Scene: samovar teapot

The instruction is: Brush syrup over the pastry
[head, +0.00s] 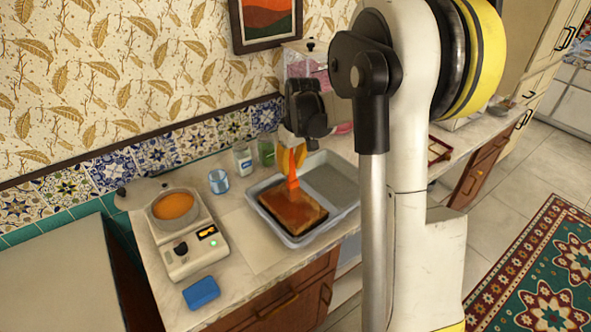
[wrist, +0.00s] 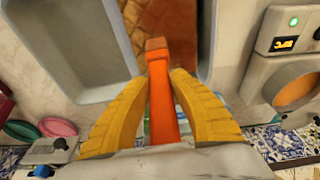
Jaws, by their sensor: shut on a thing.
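My gripper (wrist: 163,105) is shut on an orange brush (wrist: 162,95), its yellow fingers on either side of the handle. In the head view the brush (head: 293,170) points down over the pastry (head: 295,213), a brown rectangular slab in a dark pan inside a grey tray (head: 294,241). The brush tip appears at or just above the pastry's back part; I cannot tell whether it touches. A pot of orange syrup (head: 173,206) sits on a white warmer (head: 186,250) at the left; it also shows in the wrist view (wrist: 298,88).
A blue sponge (head: 201,292) lies at the counter's front left. A blue-white cup (head: 219,181) and jars (head: 243,160) stand behind the tray by the tiled wall. A pale sheet (head: 248,242) lies between warmer and tray. The tray's right compartment (head: 334,182) looks empty.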

